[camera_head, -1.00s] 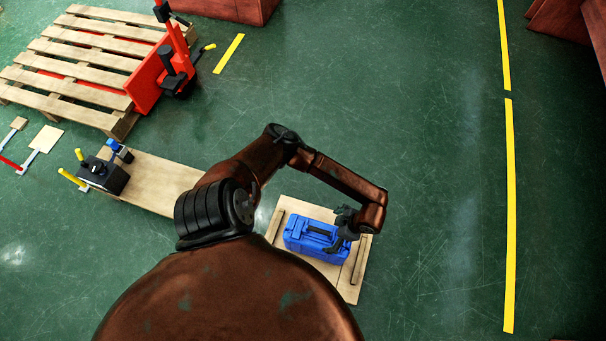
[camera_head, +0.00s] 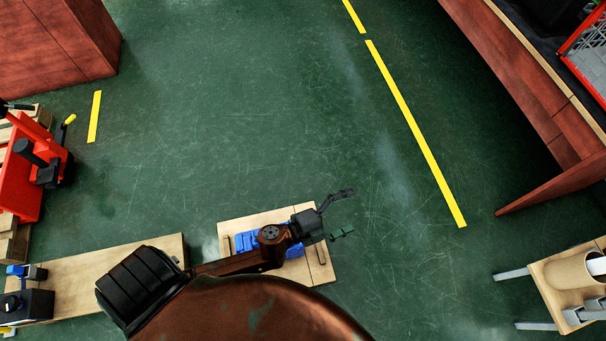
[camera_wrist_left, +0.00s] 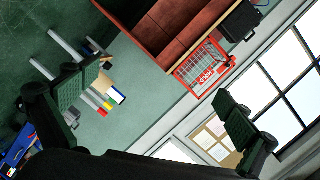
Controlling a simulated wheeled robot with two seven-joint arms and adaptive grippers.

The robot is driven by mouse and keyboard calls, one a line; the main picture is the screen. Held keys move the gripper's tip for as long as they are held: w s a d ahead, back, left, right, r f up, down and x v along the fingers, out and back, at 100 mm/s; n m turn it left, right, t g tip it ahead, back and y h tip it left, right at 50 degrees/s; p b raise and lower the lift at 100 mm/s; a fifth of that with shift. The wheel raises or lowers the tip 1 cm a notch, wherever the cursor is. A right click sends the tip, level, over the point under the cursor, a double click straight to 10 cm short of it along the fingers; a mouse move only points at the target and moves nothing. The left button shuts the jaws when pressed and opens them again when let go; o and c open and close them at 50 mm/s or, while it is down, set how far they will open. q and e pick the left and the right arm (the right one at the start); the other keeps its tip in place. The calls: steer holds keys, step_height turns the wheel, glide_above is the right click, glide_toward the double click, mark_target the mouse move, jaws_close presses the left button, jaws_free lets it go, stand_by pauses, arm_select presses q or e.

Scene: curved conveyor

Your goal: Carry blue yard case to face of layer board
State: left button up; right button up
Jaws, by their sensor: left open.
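The blue case (camera_head: 246,242) lies on a small square wooden board (camera_head: 320,262) with raised strips, partly hidden under my left arm. A blue shape (camera_wrist_left: 17,145) at the left edge of the left wrist view looks like the case. My left gripper (camera_head: 345,213) is open and empty, pointing right, and in the picture it lies just right of the case over the board's edge and floor. Its two fingers are wide apart in the left wrist view (camera_wrist_left: 158,108). A longer wooden board (camera_head: 100,275) lies left of it. My right gripper is not in view.
A red pallet jack (camera_head: 28,165) stands at the left. Red-brown blocks (camera_head: 55,45) fill the top left, and a red-brown bench (camera_head: 535,90) stands at the right. A small table (camera_head: 560,285) is at the lower right. Green floor between is clear.

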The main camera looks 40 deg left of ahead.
arm_select(q)
steer(key=s+a+f+n+g+y, duration=0.2)
steer(key=s+a+f+n+y, duration=0.25)
steer(key=a+f+n, duration=0.35)
steer(key=s+a+f+n+g+y, duration=0.3)
steer(key=s+a+f+y, duration=0.15)
steer(key=a+f, duration=0.4)
steer(key=s+a+f+n+g, duration=0.1)
steer(key=s+f+n+g, duration=0.1)
steer(key=s, duration=0.7)
steer(key=s+a+f+n+g+h, duration=0.1)
steer(key=s+f+n+g, duration=0.1)
steer(key=s, duration=0.8)
steer(key=s+a+f+n+g, duration=0.1)
steer(key=s+f+g, duration=0.3)
steer(key=s, duration=0.6)
steer(key=shift+s+n+g+h, duration=0.25)
steer(key=shift+n+g+h, duration=0.05)
steer(key=shift+n+g, duration=0.5)
